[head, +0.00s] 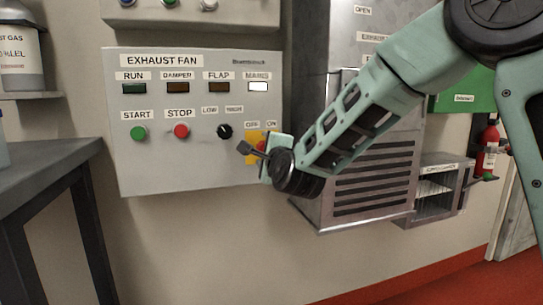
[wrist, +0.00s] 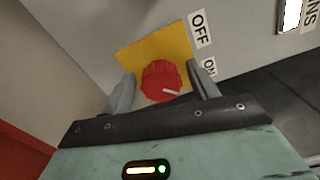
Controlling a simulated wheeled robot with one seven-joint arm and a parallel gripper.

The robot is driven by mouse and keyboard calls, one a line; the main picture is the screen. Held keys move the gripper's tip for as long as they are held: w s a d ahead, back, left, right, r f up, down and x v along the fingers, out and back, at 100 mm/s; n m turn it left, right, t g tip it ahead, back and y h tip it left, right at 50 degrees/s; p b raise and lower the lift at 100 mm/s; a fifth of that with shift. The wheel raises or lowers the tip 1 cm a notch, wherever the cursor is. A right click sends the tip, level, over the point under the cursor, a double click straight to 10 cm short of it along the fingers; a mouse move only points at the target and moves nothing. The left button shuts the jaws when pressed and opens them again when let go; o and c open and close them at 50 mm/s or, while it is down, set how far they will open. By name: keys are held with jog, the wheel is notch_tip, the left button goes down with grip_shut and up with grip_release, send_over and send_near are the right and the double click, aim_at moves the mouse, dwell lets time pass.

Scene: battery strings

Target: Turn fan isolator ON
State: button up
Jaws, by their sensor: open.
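The fan isolator is a red rotary knob (wrist: 162,82) on a yellow plate (wrist: 150,52), at the lower right of the exhaust fan panel (head: 165,170). A white mark on the knob points toward the ON label (wrist: 209,67) side in the wrist view; the OFF label (wrist: 198,28) is above it. In the head view my gripper hides most of the knob, and part of the yellow plate (head: 252,142) shows. My gripper (wrist: 163,88) is open, with one finger on each side of the knob. I cannot tell whether the fingers touch it.
The panel also has a green START button (head: 138,133), a red STOP button (head: 181,131) and a black LOW/HIGH selector (head: 224,131) left of my gripper. The white MAINS lamp (head: 258,87) is lit. A louvred metal cabinet (head: 375,180) stands close on the right.

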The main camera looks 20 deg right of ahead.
jog(key=s, duration=1.7)
jog(key=shift+b, duration=0.3)
jog(key=shift+s, duration=0.1)
